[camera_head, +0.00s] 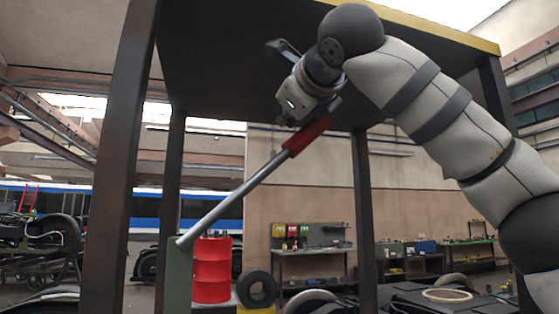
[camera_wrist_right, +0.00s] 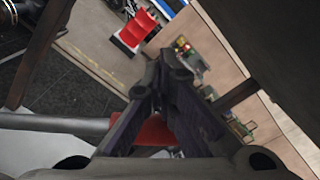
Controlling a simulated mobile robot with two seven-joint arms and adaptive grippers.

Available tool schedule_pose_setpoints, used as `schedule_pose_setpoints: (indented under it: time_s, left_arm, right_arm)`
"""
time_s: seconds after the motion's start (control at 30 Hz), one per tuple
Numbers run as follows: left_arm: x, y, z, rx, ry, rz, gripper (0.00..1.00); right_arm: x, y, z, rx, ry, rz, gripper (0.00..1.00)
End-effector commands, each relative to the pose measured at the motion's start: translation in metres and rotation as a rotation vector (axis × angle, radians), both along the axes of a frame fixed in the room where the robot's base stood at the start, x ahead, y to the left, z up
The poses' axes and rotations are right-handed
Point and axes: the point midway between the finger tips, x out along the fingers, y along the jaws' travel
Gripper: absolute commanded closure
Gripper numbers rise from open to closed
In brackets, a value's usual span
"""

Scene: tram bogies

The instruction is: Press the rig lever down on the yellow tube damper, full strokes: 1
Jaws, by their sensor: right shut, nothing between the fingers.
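The rig lever is a grey bar (camera_head: 236,196) with a red grip (camera_head: 307,136). It slopes up to the right from a grey-green post (camera_head: 178,275), so its grip end is raised. My right gripper (camera_head: 308,115) is shut and empty at the upper end of the red grip, close above it; I cannot tell whether they touch. In the right wrist view the dark closed fingers (camera_wrist_right: 163,95) lie over the red grip (camera_wrist_right: 155,132) and partly hide it. The yellow tube damper is not visible. My left gripper is not in view.
A dark overhead platform with a yellow edge (camera_head: 440,28) is close above my arm, on dark legs (camera_head: 120,170). A red drum (camera_head: 212,270) and a tyre (camera_head: 257,289) stand behind the post. Workbenches (camera_head: 313,252) line the back wall.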

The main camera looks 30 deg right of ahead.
Motion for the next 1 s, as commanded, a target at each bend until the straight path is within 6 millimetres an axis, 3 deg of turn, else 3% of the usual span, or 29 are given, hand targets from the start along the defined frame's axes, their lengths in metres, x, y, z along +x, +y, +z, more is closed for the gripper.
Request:
schedule_pose_setpoints:
  time_s: [1.0]
  left_arm:
    - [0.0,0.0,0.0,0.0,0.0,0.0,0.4]
  right_arm:
    - [-0.006,-0.024,-0.021,0.0,0.001,-0.001,1.0]
